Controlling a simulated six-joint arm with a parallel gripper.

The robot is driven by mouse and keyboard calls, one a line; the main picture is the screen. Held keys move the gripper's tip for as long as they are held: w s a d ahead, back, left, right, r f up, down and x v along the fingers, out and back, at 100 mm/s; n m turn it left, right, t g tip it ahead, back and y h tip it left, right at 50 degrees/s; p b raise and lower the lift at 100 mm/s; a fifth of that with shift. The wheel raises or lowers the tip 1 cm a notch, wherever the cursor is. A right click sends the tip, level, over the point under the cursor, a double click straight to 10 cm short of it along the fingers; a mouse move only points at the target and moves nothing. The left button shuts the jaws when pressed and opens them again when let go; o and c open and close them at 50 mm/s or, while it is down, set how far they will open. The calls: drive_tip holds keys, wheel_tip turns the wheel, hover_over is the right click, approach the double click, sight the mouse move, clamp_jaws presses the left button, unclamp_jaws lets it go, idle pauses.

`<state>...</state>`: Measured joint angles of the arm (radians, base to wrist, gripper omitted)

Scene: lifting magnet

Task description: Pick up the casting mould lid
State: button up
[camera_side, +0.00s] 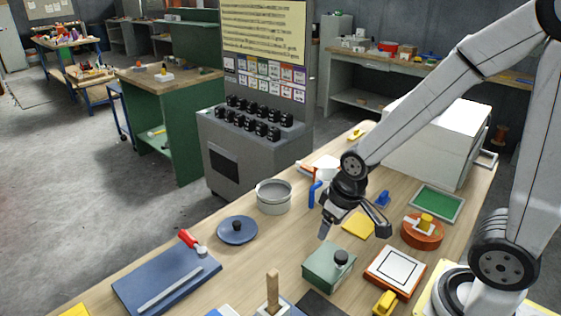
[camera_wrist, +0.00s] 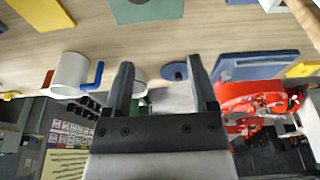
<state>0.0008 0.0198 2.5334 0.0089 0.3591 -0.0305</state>
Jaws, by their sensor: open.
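A round blue lid with a black knob (camera_side: 237,232) lies flat on the wooden table in the side view; it looks like the casting mould lid. It also shows small and far off in the wrist view (camera_wrist: 174,71). An open grey round pot (camera_side: 273,198) stands just beyond it, to the right. My gripper (camera_side: 353,232) is open and empty above the table, to the right of the lid and well apart from it. In the wrist view, my two dark fingers (camera_wrist: 160,78) are spread, and the lid shows between them. The left finger partly hides the pot.
A green block with a dark knob (camera_side: 326,268) stands in front of my gripper. A blue board (camera_side: 160,277) with a red-handled tool lies left. A white mug with a blue handle (camera_wrist: 70,75), a yellow square (camera_side: 358,226) and an orange round piece (camera_side: 421,236) are nearby.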

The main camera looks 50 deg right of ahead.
drive_tip(key=w+f+n+y, duration=0.15)
drive_tip(key=w+n, duration=0.35)
drive_tip(key=w, duration=1)
drive_tip(key=n+y, duration=0.1)
drive_tip(key=n, duration=0.5)
approach(237, 222)
drive_tip(key=f, duration=0.1)
drive_tip(key=shift+g, duration=0.4)
drive_tip(key=shift+w+x, duration=0.2)
drive_tip(key=shift+x, duration=1.9)
drive_tip(key=shift+w+x, duration=0.15)
drive_tip(key=shift+x, duration=1.95)
drive_tip(key=shift+a+r, duration=0.1)
drive_tip(key=shift+a, duration=0.05)
clamp_jaws()
